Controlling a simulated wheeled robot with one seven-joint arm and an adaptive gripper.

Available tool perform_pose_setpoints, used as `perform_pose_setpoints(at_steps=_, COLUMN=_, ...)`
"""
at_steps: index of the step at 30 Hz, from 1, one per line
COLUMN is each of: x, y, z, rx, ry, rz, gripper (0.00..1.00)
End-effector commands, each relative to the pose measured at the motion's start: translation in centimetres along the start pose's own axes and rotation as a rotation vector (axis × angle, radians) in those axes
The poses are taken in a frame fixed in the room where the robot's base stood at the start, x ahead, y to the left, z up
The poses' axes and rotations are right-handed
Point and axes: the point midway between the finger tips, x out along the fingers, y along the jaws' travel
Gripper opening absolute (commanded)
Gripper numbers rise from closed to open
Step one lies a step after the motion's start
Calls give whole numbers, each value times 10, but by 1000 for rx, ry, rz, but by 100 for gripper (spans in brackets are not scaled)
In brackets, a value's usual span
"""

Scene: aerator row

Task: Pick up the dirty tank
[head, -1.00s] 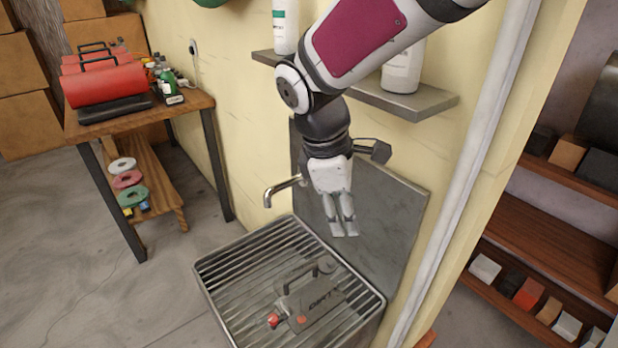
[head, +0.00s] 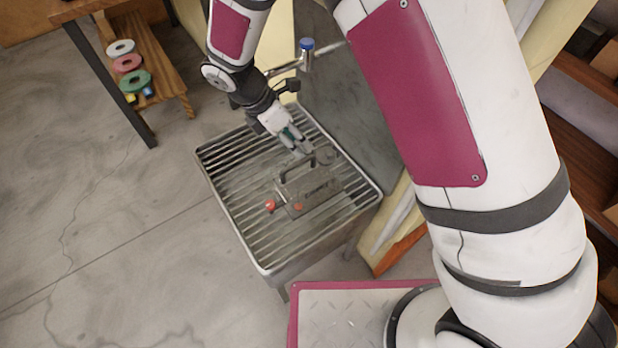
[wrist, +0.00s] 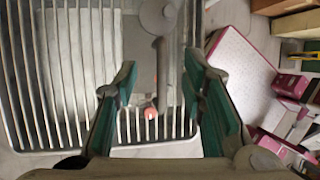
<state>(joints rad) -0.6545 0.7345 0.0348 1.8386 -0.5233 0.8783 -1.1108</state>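The dirty tank (head: 318,190) is a grey, stained box with a dark top handle, a round cap and a red fitting at its front left. It lies on the slatted metal grate (head: 235,217) of the sink. It also shows in the wrist view (wrist: 138,70), with its handle running between my fingers. My gripper (head: 300,150) is at the back of the tank, close to the handle. In the wrist view, its green-padded fingers (wrist: 160,88) are spread, one on each side of the handle, with gaps. I cannot tell the exact height above the handle.
A tap (head: 285,68) with a blue top and a grey splash panel (head: 345,110) stand behind the grate. A wooden bench with tape rolls (head: 130,62) is at the upper left. The floor (head: 110,230) left of the sink is clear.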

Motion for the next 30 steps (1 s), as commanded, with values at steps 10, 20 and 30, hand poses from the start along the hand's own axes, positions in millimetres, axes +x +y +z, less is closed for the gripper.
perform_pose_setpoints(at_steps=10, x=31, y=0, z=-1, rx=1, ry=0, rz=0, gripper=38)
perform_pose_setpoints(at_steps=20, x=73, y=-2, z=-4, rx=2, ry=0, rz=-1, gripper=38)
perform_pose_setpoints(at_steps=30, x=77, y=-1, z=-4, rx=2, ry=1, rz=1, gripper=29)
